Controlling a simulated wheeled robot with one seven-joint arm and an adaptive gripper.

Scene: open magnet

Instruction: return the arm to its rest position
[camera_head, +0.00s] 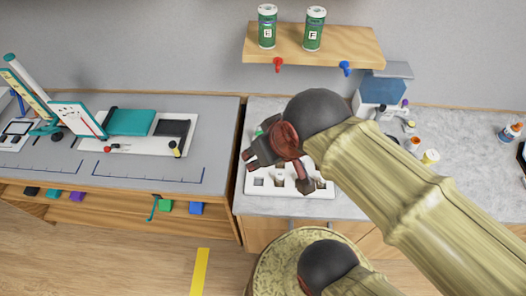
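My arm (385,178) reaches from the lower right across the right-hand counter, with its dark rounded wrist (318,112) at the upper end. My gripper (279,172) is over a white tray with square holes (262,190) on that counter. Its dark and reddish fingers look spread apart, with nothing clearly between them. The gripper and wrist hide the back of the tray. I cannot tell how high the gripper is above it.
A wooden shelf (358,42) with two green cans stands above. A blue-grey device (382,90) and small jars (430,157) are behind and right of my arm. A grey desk (215,150) with a white board (150,146) lies left, across a gap.

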